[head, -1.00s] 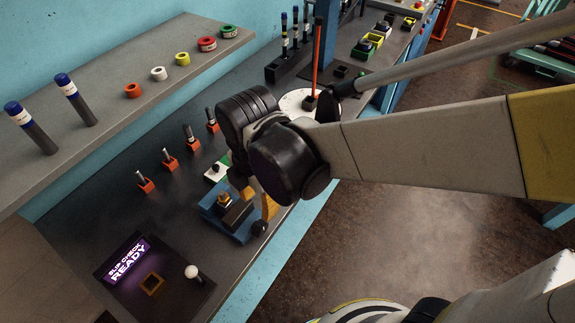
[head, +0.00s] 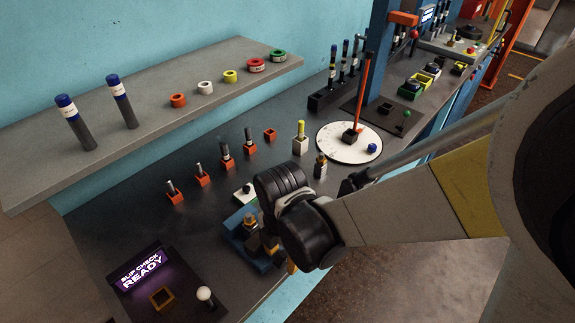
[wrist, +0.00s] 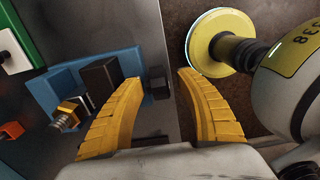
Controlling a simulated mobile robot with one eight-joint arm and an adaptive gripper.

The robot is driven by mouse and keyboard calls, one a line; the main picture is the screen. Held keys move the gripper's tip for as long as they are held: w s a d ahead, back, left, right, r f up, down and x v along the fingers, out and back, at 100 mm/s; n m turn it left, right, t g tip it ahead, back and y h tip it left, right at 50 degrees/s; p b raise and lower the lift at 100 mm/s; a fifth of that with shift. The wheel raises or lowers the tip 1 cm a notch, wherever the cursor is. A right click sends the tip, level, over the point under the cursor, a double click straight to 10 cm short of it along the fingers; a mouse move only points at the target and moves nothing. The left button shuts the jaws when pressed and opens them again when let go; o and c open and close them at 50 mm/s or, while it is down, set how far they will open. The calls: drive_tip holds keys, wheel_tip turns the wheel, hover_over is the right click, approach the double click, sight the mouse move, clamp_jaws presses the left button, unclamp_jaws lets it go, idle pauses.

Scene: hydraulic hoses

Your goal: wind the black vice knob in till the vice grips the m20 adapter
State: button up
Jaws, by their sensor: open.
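The blue vice (head: 236,241) sits near the bench's front edge, also at left in the wrist view (wrist: 62,88). The brass m20 adapter (wrist: 68,113) lies at its dark jaw block (wrist: 99,83); I cannot tell how tightly it is held. In the head view the adapter (head: 250,221) is partly seen. The black vice knob (wrist: 158,84) shows between the fingertips in the wrist view; it is hidden in the head view. My gripper (wrist: 160,77) is open, its yellow fingers on either side of the knob, with visible gaps. I cannot tell its height.
A slip check panel (head: 145,270) with a white-knobbed lever (head: 205,295) lies left of the vice. A green-and-white block (head: 245,192) is behind it. A round white plate (head: 335,150) with an orange post stands right. Small orange holders (head: 202,179) line the bench. The floor in front is open.

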clamp_jaws()
drive_tip(key=g+y, duration=0.1)
drive_tip(key=g+b, duration=0.1)
drive_tip(key=g+y+b, duration=0.1)
drive_tip(key=shift+w+d+f+y, duration=0.2)
drive_tip(key=shift+w+y, duration=0.05)
drive_tip(key=shift+y, duration=0.05)
drive_tip(key=shift+g+y+b, duration=1.1)
drive_tip(key=shift+g+b, duration=0.3)
drive_tip(key=shift+b, duration=0.25)
drive_tip(key=shift+r, duration=0.1)
